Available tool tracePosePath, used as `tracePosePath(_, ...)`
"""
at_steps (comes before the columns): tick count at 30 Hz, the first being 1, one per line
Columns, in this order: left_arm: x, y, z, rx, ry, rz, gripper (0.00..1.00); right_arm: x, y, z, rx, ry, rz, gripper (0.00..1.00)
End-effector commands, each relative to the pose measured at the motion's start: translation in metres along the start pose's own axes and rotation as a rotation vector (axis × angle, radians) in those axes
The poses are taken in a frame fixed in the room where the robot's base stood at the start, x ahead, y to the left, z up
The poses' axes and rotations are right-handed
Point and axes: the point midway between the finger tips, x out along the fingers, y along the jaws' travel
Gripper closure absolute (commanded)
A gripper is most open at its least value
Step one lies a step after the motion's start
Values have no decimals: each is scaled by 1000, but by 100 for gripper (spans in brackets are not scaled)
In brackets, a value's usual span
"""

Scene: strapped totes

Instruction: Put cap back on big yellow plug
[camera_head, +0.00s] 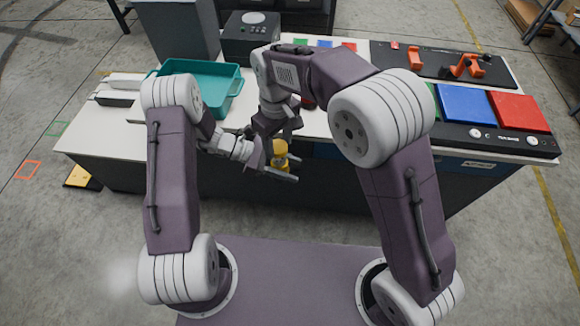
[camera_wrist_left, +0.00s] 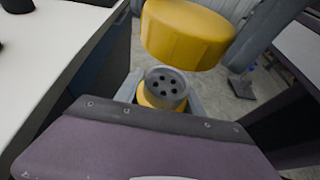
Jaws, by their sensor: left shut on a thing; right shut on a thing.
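The big yellow plug (camera_wrist_left: 162,86) shows in the left wrist view with its round grey face and dark holes upward. My left gripper (camera_head: 282,170) is shut on it, just off the bench's front edge. A wide yellow cap (camera_wrist_left: 188,36) is above the plug, with a gap between them and set a little to the right. My right gripper (camera_head: 283,134) comes down from above in the head view and is shut on the cap. In the head view, the yellow parts (camera_head: 280,149) overlap between the grippers, and their gap is hard to see.
A teal tote (camera_head: 229,92) stands on the white bench (camera_head: 88,137) at the left. A black box (camera_head: 250,38) is behind. At the right are blue (camera_head: 464,104) and red (camera_head: 519,111) pads and orange fixtures (camera_head: 466,66). Open floor lies left of the bench.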

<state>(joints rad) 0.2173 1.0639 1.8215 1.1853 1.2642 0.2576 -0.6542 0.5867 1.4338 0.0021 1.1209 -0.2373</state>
Motion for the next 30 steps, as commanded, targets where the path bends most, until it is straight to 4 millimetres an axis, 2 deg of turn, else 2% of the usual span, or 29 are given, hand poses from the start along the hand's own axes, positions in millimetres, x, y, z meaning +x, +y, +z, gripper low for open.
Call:
tracePosePath(3,0,0,0,0,-1,0,100,12,0,0,0,-2,0,90)
tracePosePath(8,0,0,0,0,-1,0,100,19,0,0,0,0,0,90)
tracePosePath(30,0,0,0,0,-1,0,100,19,0,1,0,1,0,90)
